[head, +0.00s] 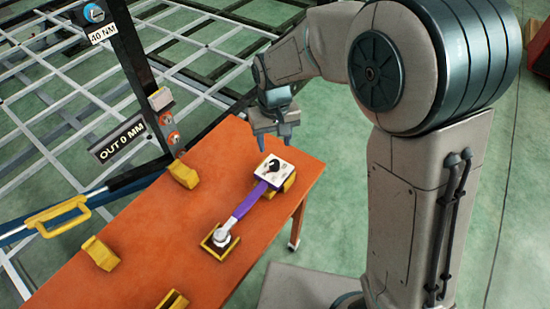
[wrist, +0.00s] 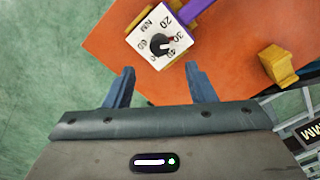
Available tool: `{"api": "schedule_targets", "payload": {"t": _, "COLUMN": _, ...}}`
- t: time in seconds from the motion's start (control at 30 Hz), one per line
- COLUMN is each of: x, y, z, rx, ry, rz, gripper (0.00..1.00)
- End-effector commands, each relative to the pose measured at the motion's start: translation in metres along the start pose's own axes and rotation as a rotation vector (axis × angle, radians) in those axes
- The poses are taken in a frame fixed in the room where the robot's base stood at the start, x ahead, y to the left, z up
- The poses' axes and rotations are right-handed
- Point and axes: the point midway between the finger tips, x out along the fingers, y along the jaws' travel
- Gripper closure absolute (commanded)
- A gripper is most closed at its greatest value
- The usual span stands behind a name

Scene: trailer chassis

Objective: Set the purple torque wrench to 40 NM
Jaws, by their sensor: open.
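The purple torque wrench (head: 249,203) lies on the orange table. Its white dial block (head: 274,174) with a black knob is at the upper end, and its head sits in a yellow holder at the lower end. The wrist view shows the white dial face (wrist: 147,25) with numbers such as 20 and 30, and a black knob (wrist: 158,43) in its middle. The knob's exact setting is too small to read surely. My gripper (head: 274,140) is open and empty, above the table's far edge near the dial. Its fingers (wrist: 160,73) are apart from the knob.
The orange table (head: 130,235) holds several yellow blocks, including one (head: 184,174) left of the dial. A post with a "40 NM" sign (head: 103,33) and an "OUT 0 MM" sign (head: 117,138) stands at the left. A metal frame lies behind.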

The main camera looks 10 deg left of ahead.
Motion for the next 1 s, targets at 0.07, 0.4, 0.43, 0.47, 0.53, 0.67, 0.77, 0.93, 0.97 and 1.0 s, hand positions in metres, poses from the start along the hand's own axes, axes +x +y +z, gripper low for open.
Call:
{"api": "schedule_targets", "payload": {"t": 0.07, "x": 0.018, "y": 0.0, "z": 0.001, "rx": 0.0, "ry": -0.006, "rz": 0.001, "gripper": 0.5}}
{"api": "schedule_targets", "payload": {"t": 0.4, "x": 0.074, "y": 0.0, "z": 0.001, "rx": 0.0, "ry": -0.003, "rz": 0.001, "gripper": 0.5}}
{"api": "schedule_targets", "payload": {"t": 0.43, "x": 0.077, "y": 0.0, "z": 0.001, "rx": 0.0, "ry": -0.002, "rz": 0.001, "gripper": 0.5}}
{"api": "schedule_targets", "payload": {"t": 0.47, "x": 0.079, "y": 0.0, "z": 0.0, "rx": 0.0, "ry": -0.001, "rz": 0.001, "gripper": 0.5}}
{"api": "schedule_targets", "payload": {"t": 0.53, "x": 0.082, "y": 0.0, "z": 0.0, "rx": 0.0, "ry": -0.001, "rz": 0.0, "gripper": 0.5}}
{"api": "schedule_targets", "payload": {"t": 0.67, "x": 0.085, "y": 0.0, "z": 0.0, "rx": 0.0, "ry": 0.0, "rz": 0.0, "gripper": 0.5}}
{"api": "schedule_targets", "payload": {"t": 0.77, "x": 0.085, "y": 0.0, "z": 0.0, "rx": 0.0, "ry": 0.0, "rz": 0.0, "gripper": 0.5}}
{"api": "schedule_targets", "payload": {"t": 0.93, "x": 0.085, "y": 0.0, "z": 0.0, "rx": 0.0, "ry": 0.0, "rz": 0.0, "gripper": 0.72}}
{"api": "schedule_targets", "payload": {"t": 0.97, "x": 0.085, "y": 0.0, "z": 0.0, "rx": 0.0, "ry": 0.0, "rz": 0.0, "gripper": 0.8}}
{"api": "schedule_targets", "payload": {"t": 1.0, "x": 0.085, "y": 0.0, "z": 0.0, "rx": 0.0, "ry": 0.0, "rz": 0.0, "gripper": 0.92}}
